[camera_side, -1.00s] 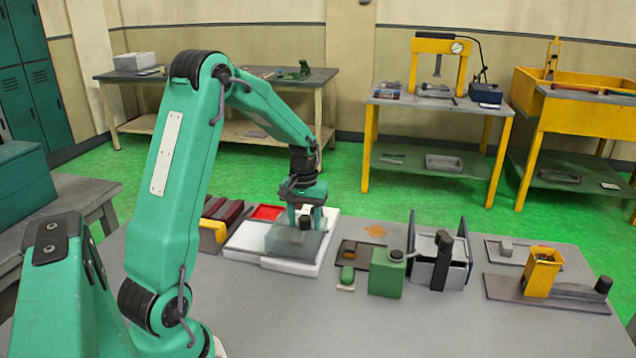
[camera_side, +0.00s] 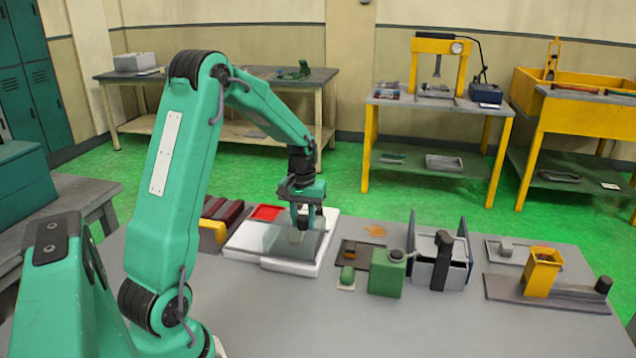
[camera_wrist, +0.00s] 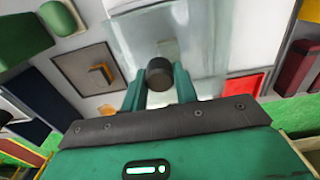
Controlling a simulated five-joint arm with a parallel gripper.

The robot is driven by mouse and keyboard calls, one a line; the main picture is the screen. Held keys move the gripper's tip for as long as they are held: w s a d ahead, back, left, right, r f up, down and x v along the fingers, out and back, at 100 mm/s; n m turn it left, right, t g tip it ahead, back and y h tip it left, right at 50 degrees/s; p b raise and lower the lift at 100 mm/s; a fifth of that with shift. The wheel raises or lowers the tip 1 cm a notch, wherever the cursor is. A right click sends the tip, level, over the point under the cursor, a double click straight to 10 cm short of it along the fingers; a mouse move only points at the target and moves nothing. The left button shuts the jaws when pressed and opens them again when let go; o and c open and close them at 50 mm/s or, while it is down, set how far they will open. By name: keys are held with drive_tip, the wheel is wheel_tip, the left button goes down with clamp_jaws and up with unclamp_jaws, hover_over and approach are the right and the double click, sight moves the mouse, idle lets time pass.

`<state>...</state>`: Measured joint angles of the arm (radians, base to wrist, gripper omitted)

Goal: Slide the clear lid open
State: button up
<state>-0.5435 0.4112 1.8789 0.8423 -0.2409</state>
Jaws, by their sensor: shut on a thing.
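The clear lid (camera_side: 272,238) lies over part of a white tray (camera_side: 242,251) and shows as a pale see-through sheet in the wrist view (camera_wrist: 150,30). A dark round knob (camera_wrist: 159,72) stands up from the lid. My gripper (camera_side: 304,222) is above the lid, with its two green fingers shut on the knob, one on each side; they also show in the wrist view (camera_wrist: 159,85). The fingers hide parts of the knob's sides.
Dark red blocks (camera_side: 223,211) stand left of the tray. A dark plate (camera_side: 350,254), a green block (camera_side: 387,272) and a grey holder (camera_side: 450,262) stand to its right. The table front is clear.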

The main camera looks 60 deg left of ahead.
drive_tip(key=shift+s+a+f, duration=0.15)
drive_tip(key=shift+s+a, duration=1.85)
drive_tip(key=shift+s, duration=0.2)
drive_tip(key=shift+s+a+f, duration=0.15)
drive_tip(key=shift+s+a, duration=1.85)
drive_tip(key=shift+s, duration=0.2)
drive_tip(key=o, duration=0.7)
drive_tip(key=shift+w+a+r, duration=0.1)
drive_tip(key=shift+a+r, duration=0.05)
drive_tip(key=shift+r, duration=3.05)
drive_tip(key=w+d+r+m+t, duration=0.1)
drive_tip(key=w+d+r+m, duration=0.1)
drive_tip(key=d+r, duration=0.55)
drive_tip(key=s+d+r+m+t, duration=0.1)
drive_tip(key=s+d+m, duration=0.1)
drive_tip(key=d, duration=0.5)
drive_tip(key=s+d+r+m+t, duration=0.1)
drive_tip(key=s+d+m+t, duration=0.1)
drive_tip(key=d, duration=0.6)
drive_tip(key=s+d+r+m+t, duration=0.1)
drive_tip(key=s+d+m, duration=0.2)
drive_tip(key=d, duration=0.5)
drive_tip(key=shift+s+d, duration=0.25)
drive_tip(key=shift+s, duration=0.55)
